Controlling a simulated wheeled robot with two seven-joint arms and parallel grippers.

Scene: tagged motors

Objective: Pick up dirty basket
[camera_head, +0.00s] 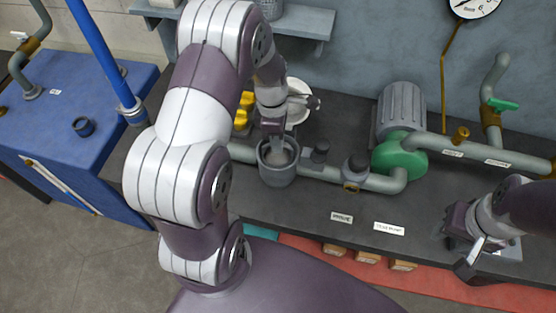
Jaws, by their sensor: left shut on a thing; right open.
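A grey round pot (277,180) with an open top stands on the dark bench, in line with the grey pipe. The dirty basket is mostly hidden; a lighter grey round shape (286,155) inside the pot's mouth seems to be it. My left gripper (276,146) points down into this mouth and is shut on what appears to be the basket's rim. I cannot tell whether the basket is raised. My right gripper (470,258) is open and empty at the bench's front right, well apart from the pot.
A green and grey motor pump (400,150) and pipes stand right of the pot. A white round dish (298,112) and yellow parts (243,108) are behind. Two white labels (389,228) lie at the bench front. A blue tank (60,120) stands left.

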